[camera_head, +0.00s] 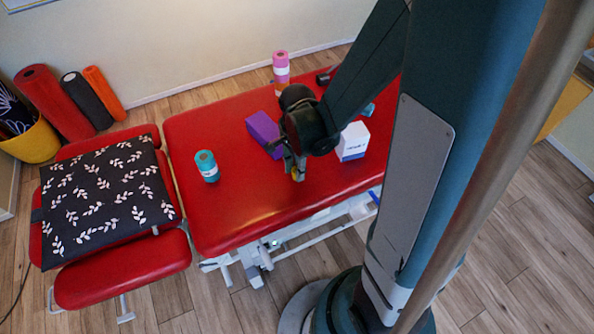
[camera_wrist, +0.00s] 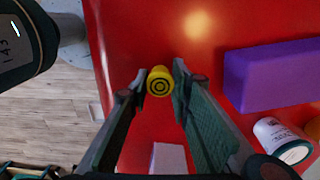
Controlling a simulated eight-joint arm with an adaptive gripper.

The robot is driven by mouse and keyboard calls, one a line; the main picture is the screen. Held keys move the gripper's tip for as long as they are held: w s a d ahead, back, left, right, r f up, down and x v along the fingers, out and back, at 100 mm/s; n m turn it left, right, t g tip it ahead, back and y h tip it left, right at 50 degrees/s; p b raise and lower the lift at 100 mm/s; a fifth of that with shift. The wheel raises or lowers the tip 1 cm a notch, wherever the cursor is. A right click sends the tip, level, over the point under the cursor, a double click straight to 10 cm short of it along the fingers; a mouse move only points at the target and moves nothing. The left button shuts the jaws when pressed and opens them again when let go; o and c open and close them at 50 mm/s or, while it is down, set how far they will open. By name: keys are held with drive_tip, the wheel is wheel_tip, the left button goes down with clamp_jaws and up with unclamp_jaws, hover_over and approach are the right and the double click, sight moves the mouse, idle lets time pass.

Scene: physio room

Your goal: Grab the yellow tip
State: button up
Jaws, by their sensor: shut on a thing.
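The yellow tip (camera_wrist: 160,82) is a small round yellow piece with dark rings on its end. In the wrist view it sits between my two fingertips, and both fingers touch its sides. My gripper (camera_wrist: 158,84) is shut on it, above the red table top. In the head view my gripper (camera_head: 296,172) points down over the red treatment table (camera_head: 236,219), near its front edge. The tip can hardly be made out there, as the fingers cover most of it.
A purple block (camera_head: 263,133) lies just behind my gripper. A white box (camera_head: 353,141) stands to its right, and a teal can (camera_head: 206,165) to its left. The table between gripper and teal can is clear.

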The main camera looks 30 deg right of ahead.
drive_tip(key=shift+r+p, duration=1.4)
drive_tip(key=shift+r, duration=3.05)
drive_tip(key=shift+w, duration=0.1)
